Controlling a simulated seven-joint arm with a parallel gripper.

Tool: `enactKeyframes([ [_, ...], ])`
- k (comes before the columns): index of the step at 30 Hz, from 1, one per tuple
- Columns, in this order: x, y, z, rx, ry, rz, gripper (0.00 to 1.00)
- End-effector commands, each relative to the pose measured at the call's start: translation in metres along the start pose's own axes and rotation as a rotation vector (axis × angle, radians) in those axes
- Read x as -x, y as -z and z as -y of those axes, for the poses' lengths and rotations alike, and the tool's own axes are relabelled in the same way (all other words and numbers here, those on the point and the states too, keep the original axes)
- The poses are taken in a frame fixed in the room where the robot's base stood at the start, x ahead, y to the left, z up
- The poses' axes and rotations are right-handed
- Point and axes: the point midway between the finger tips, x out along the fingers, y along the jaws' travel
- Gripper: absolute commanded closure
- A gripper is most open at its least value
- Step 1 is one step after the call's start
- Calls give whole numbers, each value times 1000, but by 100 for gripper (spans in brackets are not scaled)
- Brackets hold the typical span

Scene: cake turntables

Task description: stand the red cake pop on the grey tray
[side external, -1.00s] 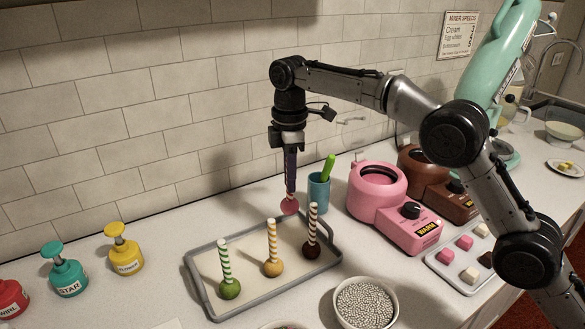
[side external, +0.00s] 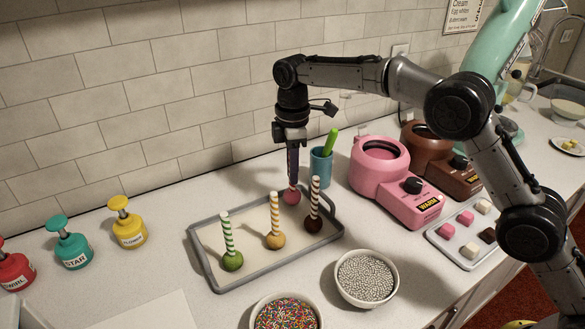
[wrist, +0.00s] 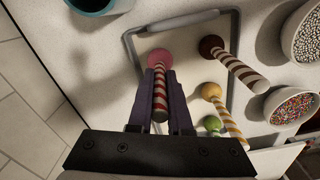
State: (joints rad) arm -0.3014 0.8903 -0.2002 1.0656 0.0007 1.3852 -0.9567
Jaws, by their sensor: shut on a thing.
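The red cake pop (side external: 291,197) is a pinkish-red ball on a red-and-white striped stick. My gripper (side external: 292,176) is shut on the stick and holds it upright, ball down. The ball is at the back right of the grey tray (side external: 216,289), beside the brown pop; I cannot tell whether it touches the tray. In the wrist view the ball (wrist: 159,58) shows beyond the fingers (wrist: 160,92), inside the tray's rim (wrist: 131,52), with the striped stick between them.
Green (side external: 232,261), yellow (side external: 275,241) and brown (side external: 313,225) cake pops stand on the tray. A blue cup (side external: 320,168) stands behind it, a pink melter (side external: 377,168) to the right. Bowls of silver beads (side external: 366,278) and sprinkles (side external: 286,314) are in front.

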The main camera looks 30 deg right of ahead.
Motion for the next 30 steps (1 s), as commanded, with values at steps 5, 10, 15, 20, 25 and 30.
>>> enactKeyframes([
  [5,0,0,0,0,0,0,100],
  [10,-2,0,0,0,0,0,100],
  [15,-7,0,0,0,1,0,100],
  [20,-12,0,0,0,0,0,100],
  [25,-12,0,0,0,0,0,100],
  [30,-12,0,0,0,0,0,63],
])
